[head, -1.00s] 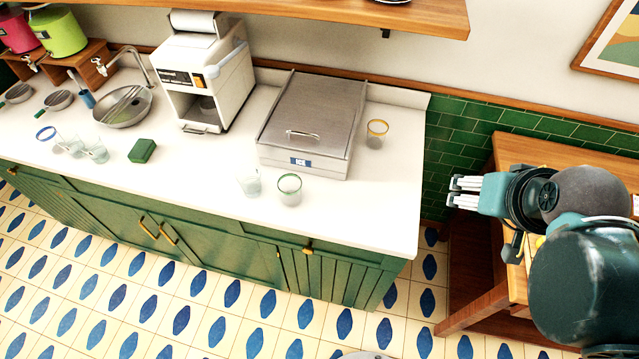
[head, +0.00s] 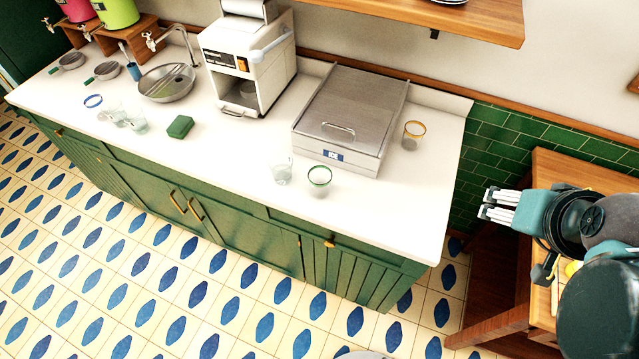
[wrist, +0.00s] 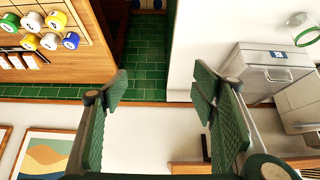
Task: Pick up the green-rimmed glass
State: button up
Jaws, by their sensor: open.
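The green-rimmed glass (head: 319,180) is a clear tumbler standing upright on the white counter, in front of the steel ice bin. Part of a green-rimmed glass (wrist: 306,34) also shows at the top right corner of the wrist view. My gripper (head: 500,206) is at the right in the head view, over the wooden table side and well apart from the glass. In the wrist view my gripper (wrist: 160,90) shows two green padded fingers spread wide with nothing between them.
A plain clear glass (head: 282,172) stands just left of the green-rimmed one. The ice bin (head: 345,115) stands behind, with a yellow-rimmed glass (head: 412,136) at its right. A green sponge (head: 180,127) lies farther left. The counter's front right is clear.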

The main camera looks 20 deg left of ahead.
jog(key=shift+o, duration=0.5)
jog(key=shift+a, duration=0.1)
jog(key=n+g+p, duration=0.3)
jog(key=n+g, duration=0.4)
jog(key=n, duration=1.1)
send_over(319, 172)
jog(key=s+d, duration=0.1)
jog(key=s, duration=0.2)
notch_tip(319, 172, down, 18)
jog(key=shift+d+r, duration=0.15)
jog(key=shift+r, duration=0.05)
jog(key=shift+f, duration=0.1)
jog(key=shift+f, duration=1.2)
